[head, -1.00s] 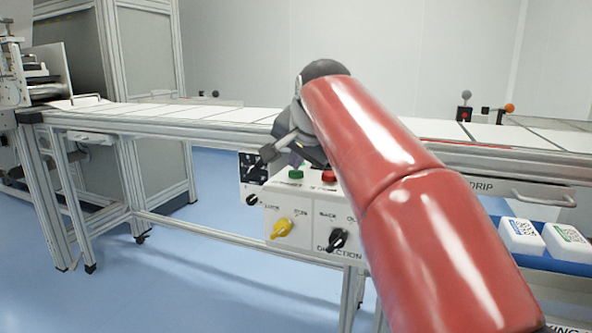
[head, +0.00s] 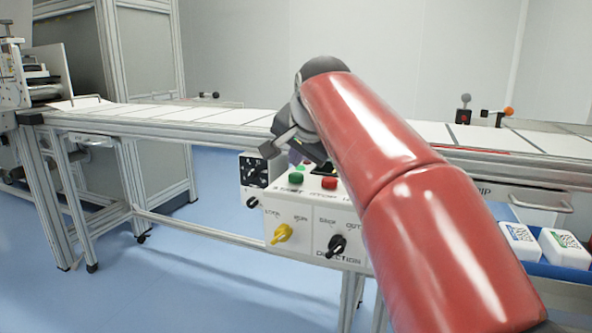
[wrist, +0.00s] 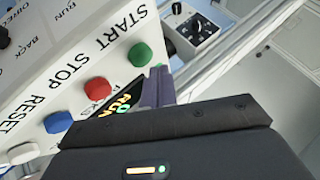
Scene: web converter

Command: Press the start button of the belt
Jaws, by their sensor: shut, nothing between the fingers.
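The start button is a green cap (head: 296,178) on top of the white control box (head: 290,215), under the belt's edge. In the wrist view the green button (wrist: 140,54) stands beside the printed word START. My gripper (wrist: 158,78) shows there as narrow purple-grey fingers, shut and empty, just right of and below the green button. A small gap seems to show between them; I cannot tell the height difference. In the head view my gripper (head: 296,156) is above and behind the green button, partly hidden by my wrist and red arm.
The red stop button (wrist: 98,88) and blue reset button (wrist: 58,122) stand in a row with the green one. A dark display (wrist: 120,98) with yellow letters like RUN is by the fingers. A yellow knob (head: 283,233) and black knob (head: 337,245) stick out of the box's front.

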